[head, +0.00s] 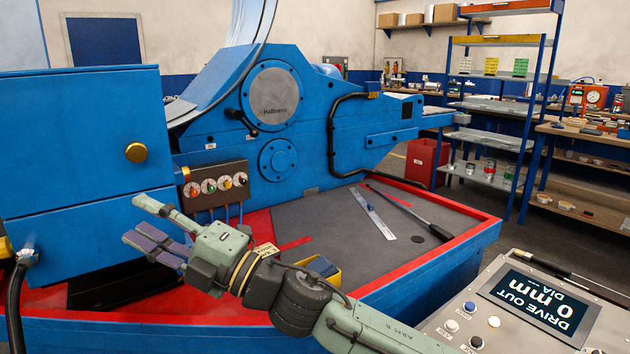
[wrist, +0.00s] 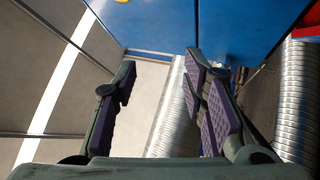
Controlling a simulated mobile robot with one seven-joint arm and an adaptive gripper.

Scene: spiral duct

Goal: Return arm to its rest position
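My arm (head: 340,325) reaches from the lower right across the front of the blue machine. My gripper (head: 134,218) is at its left end, in front of the blue cabinet (head: 85,160) and left of the knob panel. Its fingers are spread apart with nothing between them. In the wrist view my gripper (wrist: 160,64) shows purple pads set apart, pointing toward a blue panel (wrist: 160,25). A ribbed silver duct (wrist: 172,115) lies beyond the gap between the fingers, and a second ribbed duct (wrist: 298,90) is at the right. Neither appears held.
A knob panel (head: 216,184) stands close behind the gripper. The machine's red-edged grey tray (head: 350,220) holds a ruler (head: 373,213), a dark rod and a yellow bin (head: 322,270) beside my arm. A control console (head: 520,310) is at the lower right.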

